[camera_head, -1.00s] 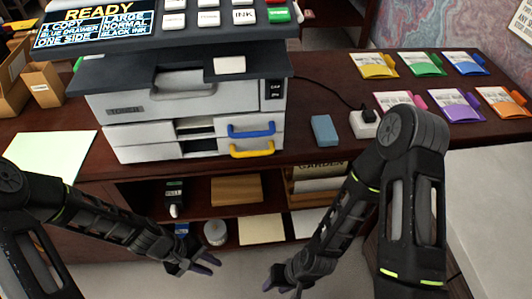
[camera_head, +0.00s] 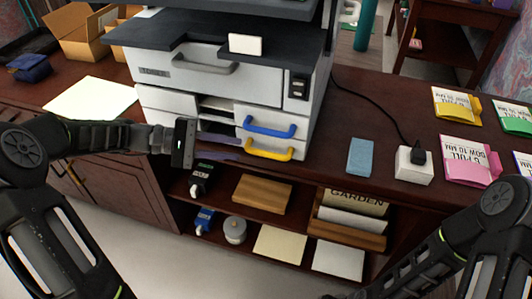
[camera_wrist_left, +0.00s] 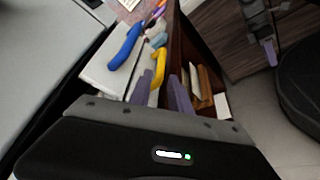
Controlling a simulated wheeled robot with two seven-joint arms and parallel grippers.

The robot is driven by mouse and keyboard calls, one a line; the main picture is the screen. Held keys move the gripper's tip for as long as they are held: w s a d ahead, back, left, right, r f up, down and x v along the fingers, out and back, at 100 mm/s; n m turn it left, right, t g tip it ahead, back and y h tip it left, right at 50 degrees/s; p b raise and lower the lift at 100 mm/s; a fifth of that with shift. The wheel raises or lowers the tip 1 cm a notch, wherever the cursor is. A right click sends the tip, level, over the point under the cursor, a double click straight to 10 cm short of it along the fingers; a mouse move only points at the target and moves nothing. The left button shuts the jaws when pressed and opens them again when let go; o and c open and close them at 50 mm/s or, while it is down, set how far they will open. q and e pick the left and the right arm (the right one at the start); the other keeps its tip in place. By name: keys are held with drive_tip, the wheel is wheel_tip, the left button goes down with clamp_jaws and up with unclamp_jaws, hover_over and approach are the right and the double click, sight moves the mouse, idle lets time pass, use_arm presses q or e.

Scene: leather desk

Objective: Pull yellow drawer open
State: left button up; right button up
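The printer's yellow drawer has a yellow handle (camera_head: 269,152), low on the right of the white front. It looks closed, just under the drawer with the blue handle (camera_head: 269,128). My left gripper (camera_head: 238,148) is open and empty, its purple fingers pointing right, just left of the yellow handle and apart from it.
A blue block (camera_head: 360,156) and a white power adapter (camera_head: 413,166) with a cable lie on the desk right of the printer. Open shelves below hold a wooden block (camera_head: 262,194) and a garden box (camera_head: 352,205). Cardboard boxes (camera_head: 78,32) stand at the back left.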

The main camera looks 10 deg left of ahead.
sight(253, 152)
use_arm(q)
drive_tip(key=shift+x, duration=4)
clamp_jaws()
drive_tip(key=shift+f, duration=0.1)
